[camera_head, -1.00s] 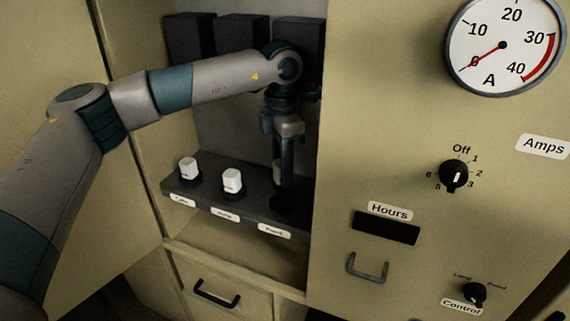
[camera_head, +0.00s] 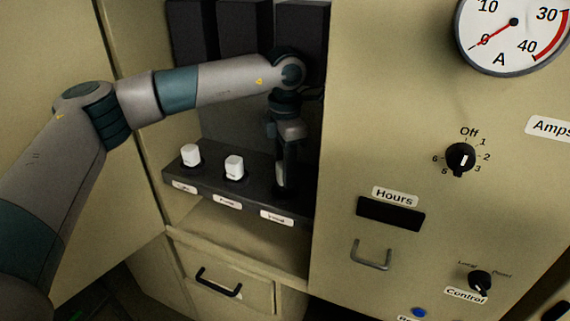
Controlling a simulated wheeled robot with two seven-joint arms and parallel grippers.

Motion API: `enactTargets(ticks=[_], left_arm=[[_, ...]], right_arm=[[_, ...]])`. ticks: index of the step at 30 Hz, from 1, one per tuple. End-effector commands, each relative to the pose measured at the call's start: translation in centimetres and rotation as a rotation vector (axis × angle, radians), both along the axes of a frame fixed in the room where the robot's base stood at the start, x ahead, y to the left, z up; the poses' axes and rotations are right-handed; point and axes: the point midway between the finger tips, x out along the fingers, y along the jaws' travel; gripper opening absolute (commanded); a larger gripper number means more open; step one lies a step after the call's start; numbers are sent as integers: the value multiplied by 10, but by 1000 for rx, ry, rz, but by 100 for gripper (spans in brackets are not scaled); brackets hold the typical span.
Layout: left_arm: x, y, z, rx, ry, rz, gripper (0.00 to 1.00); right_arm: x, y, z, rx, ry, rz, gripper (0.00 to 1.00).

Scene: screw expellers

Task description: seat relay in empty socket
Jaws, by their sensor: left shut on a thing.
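A dark socket strip (camera_head: 205,187) with white labels runs along the cabinet recess. Two white relays, the left one (camera_head: 191,155) and the middle one (camera_head: 234,167), sit upright in its left and middle sockets. My left gripper (camera_head: 283,185) points down over the right end of the strip, above the third label (camera_head: 277,218). My right gripper is not in view.
Tall dark boxes (camera_head: 243,60) stand at the back of the recess. A beige panel (camera_head: 400,130) with gauge, knobs and a handle (camera_head: 370,256) closes in on the right. A drawer with a black handle (camera_head: 218,283) is below a bare ledge.

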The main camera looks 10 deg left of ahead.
Motion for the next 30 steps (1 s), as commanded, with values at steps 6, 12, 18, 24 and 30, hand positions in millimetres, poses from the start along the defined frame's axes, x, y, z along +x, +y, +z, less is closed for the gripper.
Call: enactTargets(ticks=[6, 12, 18, 24, 30], left_arm=[[0, 0, -13, -1, 1, 0, 8], [0, 0, -16, -1, 1, 0, 8], [0, 0, -16, -1, 1, 0, 8], [0, 0, -16, -1, 1, 0, 8], [0, 0, -16, 0, 0, 0, 8]], right_arm=[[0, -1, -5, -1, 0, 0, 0], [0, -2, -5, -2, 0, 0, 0], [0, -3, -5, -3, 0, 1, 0], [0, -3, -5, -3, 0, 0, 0], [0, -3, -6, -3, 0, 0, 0]])
